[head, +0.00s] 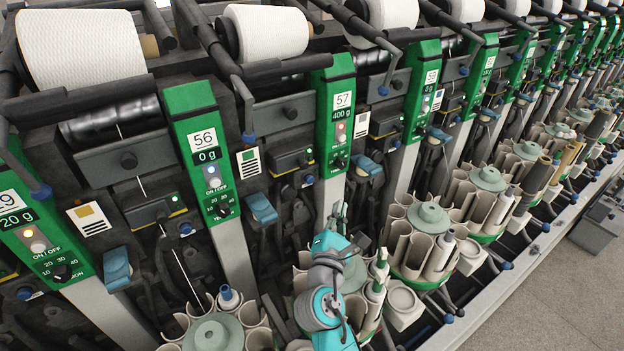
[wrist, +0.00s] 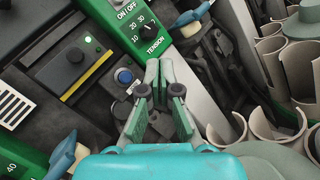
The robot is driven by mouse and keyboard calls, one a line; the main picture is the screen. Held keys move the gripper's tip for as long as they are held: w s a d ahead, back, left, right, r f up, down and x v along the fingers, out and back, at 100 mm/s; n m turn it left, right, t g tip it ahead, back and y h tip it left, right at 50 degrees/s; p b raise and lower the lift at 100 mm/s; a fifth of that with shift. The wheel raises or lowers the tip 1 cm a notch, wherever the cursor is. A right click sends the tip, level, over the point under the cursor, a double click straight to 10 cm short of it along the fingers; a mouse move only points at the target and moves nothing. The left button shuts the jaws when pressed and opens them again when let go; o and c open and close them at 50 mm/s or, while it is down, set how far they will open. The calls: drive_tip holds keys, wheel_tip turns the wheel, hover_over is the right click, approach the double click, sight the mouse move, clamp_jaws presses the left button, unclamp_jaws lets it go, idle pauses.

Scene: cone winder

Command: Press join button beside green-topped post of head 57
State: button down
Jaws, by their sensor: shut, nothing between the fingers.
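The green-topped post of head 57 (head: 336,112) stands mid-picture in the head view, showing "400 g". Its green panel with the tension knob also shows in the wrist view (wrist: 150,30). The join button is a round blue button on a dark plate left of the post, clear in the wrist view (wrist: 124,76) and small in the head view (head: 308,180). My gripper (wrist: 159,66) is shut and empty. Its fingertips are to the right of the button in the wrist view, and I see no contact. In the head view my gripper (head: 338,212) is low in front of the post.
A dark box with a green light (wrist: 72,55) is left of the button. Blue paddles (head: 260,208) (head: 368,163) stick out on both sides of the post. Round bobbin magazines (head: 428,217) stand in front below. Head 56's post (head: 205,150) is to the left.

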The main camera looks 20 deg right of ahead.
sight(310, 180)
drive_tip(key=shift+w, duration=0.1)
drive_tip(key=w+a, duration=0.2)
drive_tip(key=w, duration=0.6)
drive_tip(key=shift+a, duration=0.4)
drive_tip(key=shift+w, duration=0.25)
idle(1.0)
drive_tip(key=shift+w+a, duration=0.1)
drive_tip(key=shift+w, duration=0.1)
drive_tip(key=shift+w+a, duration=0.15)
drive_tip(key=shift+w, duration=0.3)
idle(0.8)
drive_tip(key=shift+s, duration=0.1)
idle(0.3)
drive_tip(key=shift+s+d, duration=0.25)
drive_tip(key=shift+s, duration=0.5)
